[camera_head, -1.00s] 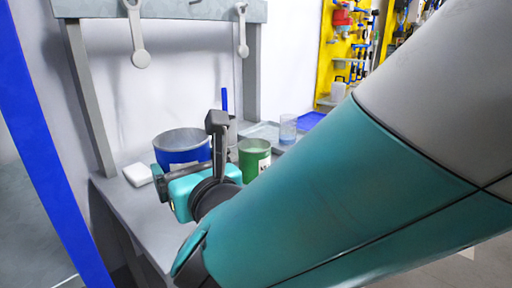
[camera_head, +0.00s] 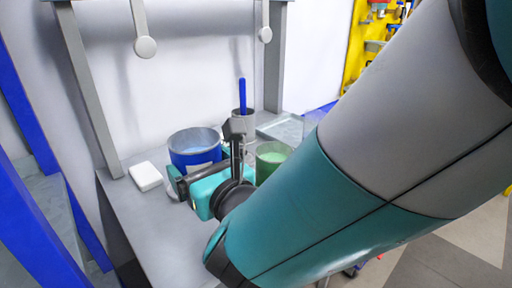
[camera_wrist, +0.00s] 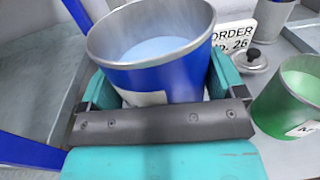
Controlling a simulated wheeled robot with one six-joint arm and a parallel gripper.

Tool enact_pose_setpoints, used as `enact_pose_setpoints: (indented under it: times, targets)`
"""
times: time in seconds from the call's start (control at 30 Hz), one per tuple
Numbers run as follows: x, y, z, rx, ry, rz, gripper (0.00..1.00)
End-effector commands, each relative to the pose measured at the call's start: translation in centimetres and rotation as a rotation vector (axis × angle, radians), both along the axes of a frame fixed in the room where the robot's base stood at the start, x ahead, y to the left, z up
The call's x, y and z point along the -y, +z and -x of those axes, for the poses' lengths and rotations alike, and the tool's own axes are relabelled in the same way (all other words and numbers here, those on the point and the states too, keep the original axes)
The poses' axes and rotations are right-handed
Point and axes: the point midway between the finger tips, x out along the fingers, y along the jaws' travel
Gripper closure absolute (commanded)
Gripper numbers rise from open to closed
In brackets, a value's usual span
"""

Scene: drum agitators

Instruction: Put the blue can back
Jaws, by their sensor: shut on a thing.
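The blue can (camera_head: 190,158) is an open metal-rimmed can with a blue band, a pale label and light blue contents. It stands about upright above the grey bench in the head view. In the wrist view the blue can (camera_wrist: 165,78) fills the space between the two teal fingers. My gripper (camera_wrist: 162,88) is shut on it, with one finger on each side. My gripper also shows in the head view (camera_head: 203,172), partly in front of the can. The can's bottom is hidden, so I cannot tell whether it touches the bench.
A green can (camera_wrist: 290,95) stands close to the right, with a knobbed lid (camera_wrist: 252,62) and an order sign (camera_wrist: 232,40) nearby. A white block (camera_head: 146,176) lies left on the bench (camera_head: 165,225). Paddles (camera_head: 145,46) hang above.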

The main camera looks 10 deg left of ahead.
Motion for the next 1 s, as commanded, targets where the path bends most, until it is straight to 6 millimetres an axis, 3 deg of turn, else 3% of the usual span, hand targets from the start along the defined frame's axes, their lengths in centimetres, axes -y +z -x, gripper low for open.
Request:
enact_pose_setpoints:
  times: [0.03,0.1,0.37,0.6,1.0]
  targets:
    - [-0.1,-2.0,0.1,0.001,0.002,0.001,0.50]
    - [-0.1,-3.2,0.1,0.002,0.002,0.001,0.50]
    - [-0.2,-5.2,0.1,0.003,0.003,-0.001,0.50]
    - [-0.2,-8.7,0.1,0.001,0.003,0.000,0.50]
    - [-0.2,-9.0,0.1,0.002,0.003,-0.002,0.50]
